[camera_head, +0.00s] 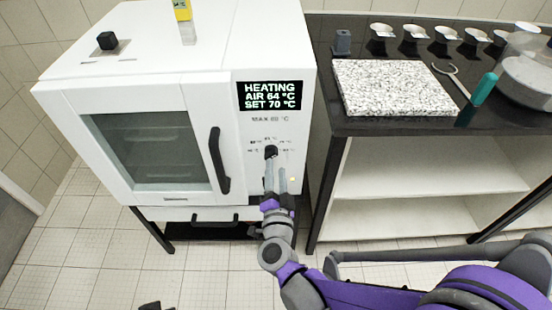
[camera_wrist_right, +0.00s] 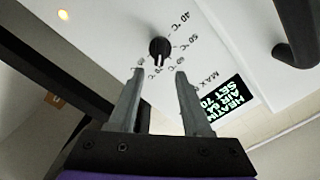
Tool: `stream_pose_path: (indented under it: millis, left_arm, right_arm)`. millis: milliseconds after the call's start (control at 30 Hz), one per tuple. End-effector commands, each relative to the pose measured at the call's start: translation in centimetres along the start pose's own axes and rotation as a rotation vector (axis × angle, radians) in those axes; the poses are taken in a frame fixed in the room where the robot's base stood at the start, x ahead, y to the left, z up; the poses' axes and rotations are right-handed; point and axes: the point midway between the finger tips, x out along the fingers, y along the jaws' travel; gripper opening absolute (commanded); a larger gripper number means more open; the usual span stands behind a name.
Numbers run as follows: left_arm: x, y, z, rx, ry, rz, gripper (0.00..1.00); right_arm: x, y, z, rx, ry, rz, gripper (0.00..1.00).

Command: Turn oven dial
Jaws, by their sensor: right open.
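The white oven (camera_head: 180,60) stands at the left with its glass door closed. Its display (camera_head: 269,95) reads HEATING, AIR 64 °C, SET 70 °C. The black oven dial (camera_head: 271,151) sits below the display, with temperature marks around it. In the right wrist view the dial (camera_wrist_right: 159,48) is fully visible beyond the fingertips. My right gripper (camera_head: 276,166) is in front of the panel just below the dial.
The black door handle (camera_head: 219,160) is left of the dial. A small orange light (camera_head: 292,180) is at lower right of the panel. A dark counter with a speckled slab (camera_head: 395,87), several small dishes and a teal-handled tool (camera_head: 483,90) stands to the right.

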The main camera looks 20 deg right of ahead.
Motion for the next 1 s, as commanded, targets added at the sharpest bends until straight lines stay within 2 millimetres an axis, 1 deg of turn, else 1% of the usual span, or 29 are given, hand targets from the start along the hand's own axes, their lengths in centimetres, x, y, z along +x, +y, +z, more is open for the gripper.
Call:
stream_pose_path:
  millis: [33,100,200,333,500,933,1000]
  left_arm:
    - [-0.2,0.0,-0.1,0.0,0.001,0.0,0.0]
    - [-0.4,0.0,-0.1,0.0,0.001,0.0,0.0]
    - [-0.5,0.0,-0.1,0.0,0.001,0.0,0.0]
    - [-0.6,0.0,-0.1,0.0,0.002,0.0,0.0]
    - [-0.6,0.0,-0.2,0.0,0.002,0.0,0.0]
    - [-0.6,0.0,-0.1,0.0,0.002,0.0,0.0]
    - [-0.6,0.0,-0.1,0.0,0.002,0.0,0.0]
  right_arm:
    - [-1.2,-0.1,0.0,0.003,-0.002,-0.002,0.49]
    - [-2.5,-0.2,0.0,0.001,-0.002,-0.003,0.49]
    - [-4.0,-0.2,0.0,0.002,-0.002,-0.003,0.49]
    - [-5.2,-0.2,0.0,0.0,-0.001,-0.003,0.49]
    - [-5.6,-0.1,0.0,0.0,0.001,-0.002,0.49]
    - [-5.6,-0.1,0.0,-0.001,0.0,-0.003,0.49]
    - [-5.5,-0.4,0.0,-0.008,-0.01,-0.014,0.49]
